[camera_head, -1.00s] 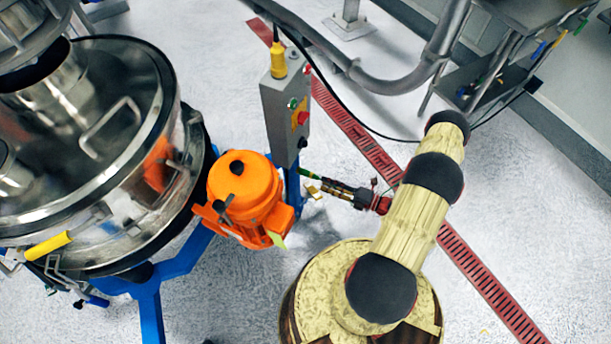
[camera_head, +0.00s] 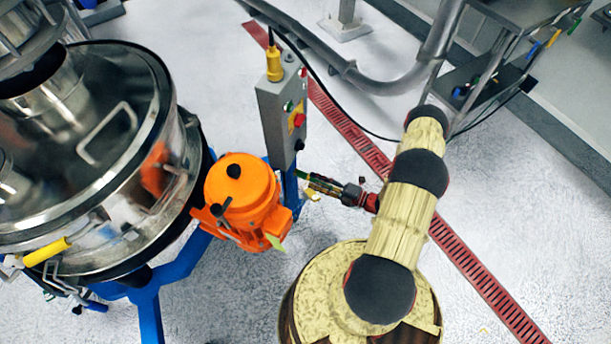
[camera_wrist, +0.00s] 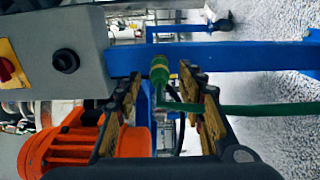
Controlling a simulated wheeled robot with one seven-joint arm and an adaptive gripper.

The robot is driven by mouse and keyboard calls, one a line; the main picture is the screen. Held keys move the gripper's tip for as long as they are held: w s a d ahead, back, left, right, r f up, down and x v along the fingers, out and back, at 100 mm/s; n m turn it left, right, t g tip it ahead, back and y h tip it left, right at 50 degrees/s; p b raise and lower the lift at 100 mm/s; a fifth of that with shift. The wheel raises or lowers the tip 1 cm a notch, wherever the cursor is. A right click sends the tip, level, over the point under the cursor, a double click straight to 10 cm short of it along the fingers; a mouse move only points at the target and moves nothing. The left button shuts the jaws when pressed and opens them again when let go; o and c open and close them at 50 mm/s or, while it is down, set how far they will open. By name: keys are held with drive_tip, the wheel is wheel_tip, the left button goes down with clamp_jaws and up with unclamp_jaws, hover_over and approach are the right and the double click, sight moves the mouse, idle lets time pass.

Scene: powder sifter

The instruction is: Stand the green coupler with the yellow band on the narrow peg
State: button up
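The green coupler (camera_wrist: 159,72) shows in the wrist view as a short upright cylinder with a paler, yellowish ring near its top. It is in line with the gap between my fingers, in front of a blue bar. My gripper (camera_wrist: 166,85) has its two brown-padded fingers apart, one on each side of the coupler in the picture. I see no pad clearly touching it. In the head view my gripper (camera_head: 312,180) points left, beside the control box, with a small green part at its tip. I cannot make out the narrow peg.
An orange motor (camera_head: 240,200) and grey control box (camera_head: 278,118) stand close to my gripper. A steel sifter (camera_head: 110,190) fills the left. A steel cart (camera_head: 525,15) stands upper right.

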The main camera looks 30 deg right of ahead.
sight(311, 178)
drive_tip(key=shift+b+x, duration=0.3)
drive_tip(key=shift+x, duration=2.25)
drive_tip(key=shift+c, duration=0.6)
clamp_jaws()
drive_tip(key=shift+s, duration=0.1)
drive_tip(key=shift+b+v, duration=0.4)
drive_tip(key=shift+v, duration=2.55)
